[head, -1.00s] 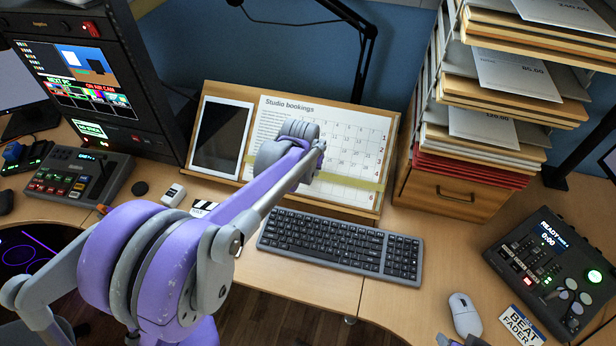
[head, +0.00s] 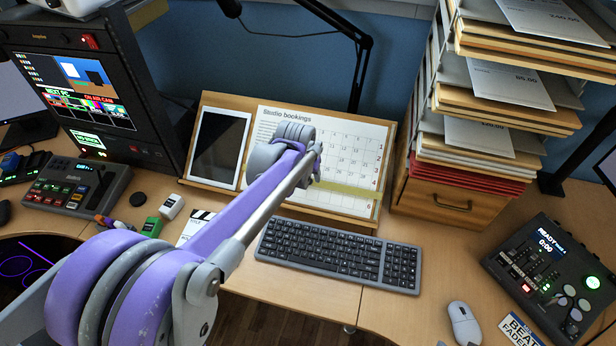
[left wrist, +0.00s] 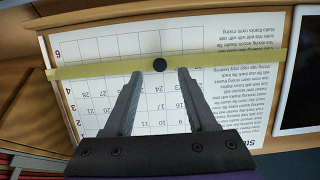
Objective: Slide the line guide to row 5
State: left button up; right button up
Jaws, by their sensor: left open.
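The line guide is a pale yellow strip (head: 345,189) lying across the calendar sheet (head: 338,138) on a tilted wooden board. In the left wrist view the strip (left wrist: 100,70) lies between the printed 4 and 6, covering where 5 belongs. It carries a round black knob (left wrist: 160,64). My left gripper (left wrist: 160,74) is open, its fingers apart on either side of the knob, which shows between and slightly beyond the tips. I cannot tell whether they touch it. In the head view my left wrist hides the fingers and knob. My right gripper does not show clearly.
A white tablet (head: 219,147) stands on the board left of the calendar. A keyboard (head: 338,254) lies in front. Paper trays (head: 490,110) rise on the right, above a wooden drawer (head: 447,202). A lamp arm (head: 361,70) stands behind.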

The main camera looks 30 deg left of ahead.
pick_arm(q)
jog(key=v, duration=0.7)
jog(key=shift+r+p, duration=0.2)
jog(key=shift+p, duration=0.15)
jog(key=shift+s, duration=0.15)
jog(key=s+d+m+p, duration=0.1)
jog(key=s+d, duration=0.2)
jog(key=s, duration=0.3)
jog(key=s+d+f+p, duration=0.1)
jog(key=s+d+p, duration=0.1)
jog(key=s, duration=0.5)
jog(key=s+d+f+m+t+h+p, duration=0.1)
jog(key=s+d+p, duration=0.1)
jog(key=s+d, duration=0.3)
jog(key=shift+s+m, duration=0.3)
jog(key=shift+s, duration=0.65)
jog(key=shift+f, duration=0.1)
